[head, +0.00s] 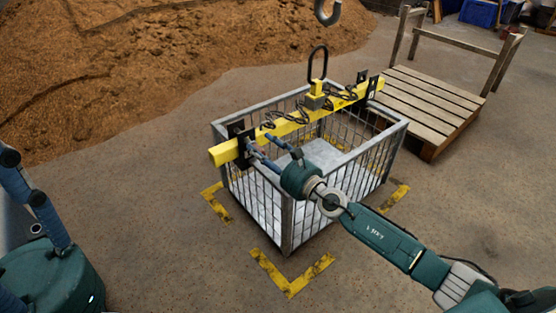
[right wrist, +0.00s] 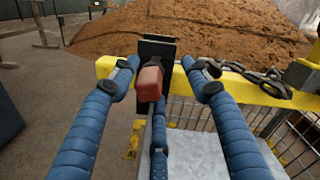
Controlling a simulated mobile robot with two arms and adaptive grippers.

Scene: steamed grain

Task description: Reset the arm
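My right gripper (head: 258,144) is at the left end of a yellow lifting beam (head: 290,124), beside a black plate on it. In the right wrist view its blue fingers (right wrist: 160,75) are spread apart. A reddish block (right wrist: 150,83) shows between them in front of the black plate (right wrist: 157,48); I see no clear grip on it. My right arm reaches in from the lower right, over the near side of a metal cage (head: 286,205). My left gripper (head: 38,205) is partly cut off at the left edge, and its opening cannot be judged.
The beam lies across the cage's top, with a black loop (head: 318,64) and chains. A hook (head: 327,12) hangs above. Yellow floor marks (head: 291,285) surround the cage. A wooden pallet (head: 425,105) stands behind right, a brown grain heap (head: 170,60) behind left. The front floor is clear.

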